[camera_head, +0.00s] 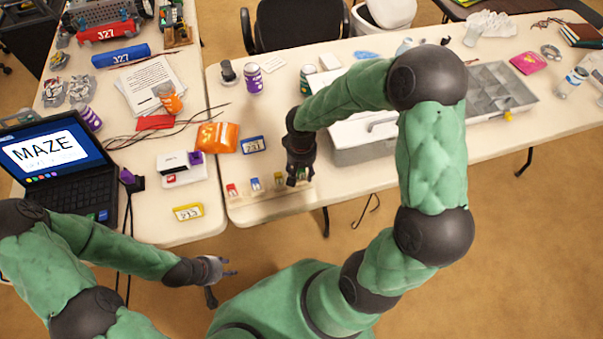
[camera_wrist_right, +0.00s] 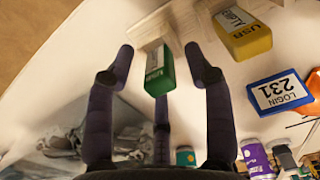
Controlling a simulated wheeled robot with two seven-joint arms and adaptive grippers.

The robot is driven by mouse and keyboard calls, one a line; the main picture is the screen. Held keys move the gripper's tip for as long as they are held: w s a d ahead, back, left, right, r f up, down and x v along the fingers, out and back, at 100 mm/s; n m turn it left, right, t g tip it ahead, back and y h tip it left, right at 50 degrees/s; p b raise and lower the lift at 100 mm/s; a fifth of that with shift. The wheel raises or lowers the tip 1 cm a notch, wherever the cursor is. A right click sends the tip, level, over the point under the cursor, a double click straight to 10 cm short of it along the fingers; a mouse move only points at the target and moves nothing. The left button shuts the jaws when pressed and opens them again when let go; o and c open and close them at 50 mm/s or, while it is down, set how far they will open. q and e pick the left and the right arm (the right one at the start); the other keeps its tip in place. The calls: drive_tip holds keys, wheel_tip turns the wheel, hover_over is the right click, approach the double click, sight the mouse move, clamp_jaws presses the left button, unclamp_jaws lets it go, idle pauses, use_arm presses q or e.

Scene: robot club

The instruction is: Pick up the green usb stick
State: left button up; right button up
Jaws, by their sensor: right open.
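The green USB stick (camera_wrist_right: 158,74) stands in a pale holder strip (camera_wrist_right: 150,38) and shows between the fingers of my right gripper (camera_wrist_right: 158,52) in the wrist view. The fingers are spread around it with visible gaps on both sides, so it is not gripped. My left gripper (camera_head: 220,280) is empty, fingers spread, off the table's front edge.
A red stick (camera_head: 231,189) stands in the same holder. A grey toolbox (camera_head: 362,152) is just right of my right gripper. A blue login card (camera_head: 253,145) and an orange bag (camera_head: 217,138) lie behind the holder. A laptop (camera_head: 60,165) is at the left.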

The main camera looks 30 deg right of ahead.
clamp_jaws()
drive_tip(key=shift+r, duration=0.1)
